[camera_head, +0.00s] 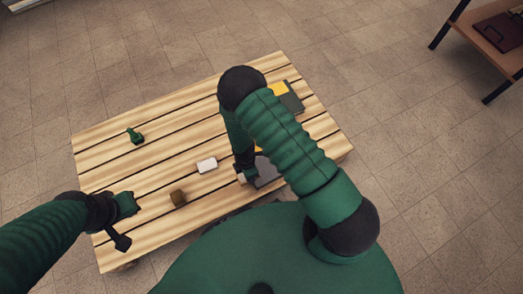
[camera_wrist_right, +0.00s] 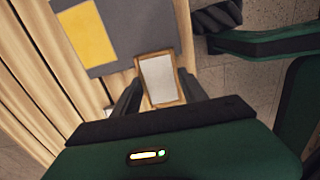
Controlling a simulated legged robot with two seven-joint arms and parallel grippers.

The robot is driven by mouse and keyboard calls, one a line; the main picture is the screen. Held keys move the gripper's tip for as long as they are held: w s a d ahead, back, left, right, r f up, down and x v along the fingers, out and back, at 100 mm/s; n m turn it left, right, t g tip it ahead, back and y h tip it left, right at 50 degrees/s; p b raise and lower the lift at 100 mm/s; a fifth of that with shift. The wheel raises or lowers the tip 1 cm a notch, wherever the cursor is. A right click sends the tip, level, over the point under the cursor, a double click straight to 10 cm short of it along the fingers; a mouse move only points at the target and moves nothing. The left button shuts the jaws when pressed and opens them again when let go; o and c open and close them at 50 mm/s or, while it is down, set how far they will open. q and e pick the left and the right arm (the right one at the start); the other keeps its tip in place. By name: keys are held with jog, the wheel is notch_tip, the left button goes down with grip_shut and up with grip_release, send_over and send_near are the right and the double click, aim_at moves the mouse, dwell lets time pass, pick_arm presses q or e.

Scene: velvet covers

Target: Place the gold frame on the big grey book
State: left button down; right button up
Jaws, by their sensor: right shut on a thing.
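The gold frame (camera_wrist_right: 162,80), a small gold-rimmed rectangle with a pale face, is between the fingers of my right gripper (camera_wrist_right: 158,92), which is shut on it. In the right wrist view the frame overlaps the lower edge of the big grey book (camera_wrist_right: 140,30); I cannot tell whether they touch. The book has a yellow patch (camera_wrist_right: 89,33). In the head view my right gripper (camera_head: 245,173) is beside the grey book (camera_head: 267,172), partly hidden by my arm. My left gripper (camera_head: 126,206) is over the table's left end, its finger opening unclear.
On the slatted wooden table (camera_head: 165,150) stand a green object (camera_head: 135,135), a white block (camera_head: 207,165) and a brown block (camera_head: 178,197). A dark grey-green item (camera_head: 292,100) with yellow lies at the far right. A separate shelf (camera_head: 490,35) stands at upper right.

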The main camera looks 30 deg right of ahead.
jog(key=w+d+b, duration=0.2)
jog(key=w+d, duration=0.1)
jog(key=w+d+f+b, duration=0.1)
jog(key=w+d+b, duration=0.1)
jog(key=w+d, duration=0.1)
jog(key=w+d+f+b, duration=0.1)
jog(key=w+d+b, duration=0.1)
jog(key=w, duration=0.3)
jog(key=shift+d, duration=0.75)
notch_tip(320, 180, down, 3)
jog(key=b, duration=0.2)
jog(key=shift+a+f+b, duration=0.15)
jog(key=shift+f+b, duration=0.05)
jog(key=shift+b, duration=0.2)
jog(key=shift+r, duration=0.15)
jog(key=shift+c, duration=0.7)
jog(key=shift+f, duration=0.2)
jog(key=o, duration=1.5)
jog(key=shift+r, duration=0.1)
